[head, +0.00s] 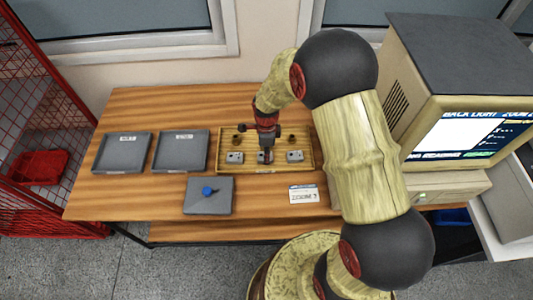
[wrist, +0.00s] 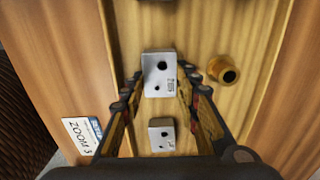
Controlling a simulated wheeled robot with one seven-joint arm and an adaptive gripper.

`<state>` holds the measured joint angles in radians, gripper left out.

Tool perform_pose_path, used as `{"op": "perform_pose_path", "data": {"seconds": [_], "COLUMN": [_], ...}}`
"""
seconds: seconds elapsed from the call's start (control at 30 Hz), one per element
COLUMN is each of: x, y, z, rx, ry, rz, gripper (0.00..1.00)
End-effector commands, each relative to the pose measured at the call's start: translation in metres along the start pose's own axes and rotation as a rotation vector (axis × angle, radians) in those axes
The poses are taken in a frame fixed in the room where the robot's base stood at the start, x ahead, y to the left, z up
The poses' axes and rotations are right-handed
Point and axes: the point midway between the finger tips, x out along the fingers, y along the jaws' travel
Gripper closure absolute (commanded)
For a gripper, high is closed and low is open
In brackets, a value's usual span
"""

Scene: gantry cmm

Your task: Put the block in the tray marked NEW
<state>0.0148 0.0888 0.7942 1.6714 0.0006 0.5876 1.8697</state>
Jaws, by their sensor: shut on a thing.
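My gripper (head: 266,150) is over the wooden tray, fingers pointing down. In the wrist view, its fingers (wrist: 160,82) stand on either side of a light grey block (wrist: 159,75) with dark holes and small printed marks, and are shut on it. This block (head: 264,157) also shows below the gripper in the head view, between two similar blocks, one at left (head: 235,157) and one at right (head: 294,156). Two grey trays, one far left (head: 112,168) and one beside it (head: 170,166), look empty. Their labels are too small to read surely.
The wooden tray (head: 309,168) also holds brass-coloured round pieces (wrist: 223,70). A grey plate with a blue knob (head: 208,190) and a card reading ZOOM 3 (head: 303,194) lie in front. A monitor (head: 470,135) stands right; a red mesh cage (head: 50,110) stands left.

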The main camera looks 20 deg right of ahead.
Motion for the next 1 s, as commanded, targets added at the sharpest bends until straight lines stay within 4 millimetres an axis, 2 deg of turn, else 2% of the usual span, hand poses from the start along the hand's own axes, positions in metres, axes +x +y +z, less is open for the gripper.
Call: {"op": "perform_pose_path", "data": {"seconds": [0.33,0.67,0.87,1.0], "x": [0.000,-0.003,-0.030,-0.061], "y": [0.000,0.000,0.000,-0.001], "z": [0.000,0.000,0.000,0.000], "rx": [0.000,0.000,0.000,0.000], "ry": [0.000,0.000,0.000,-0.001], "rz": [0.000,0.000,-0.001,-0.003], "gripper": [0.51,0.51,0.51,0.51]}}
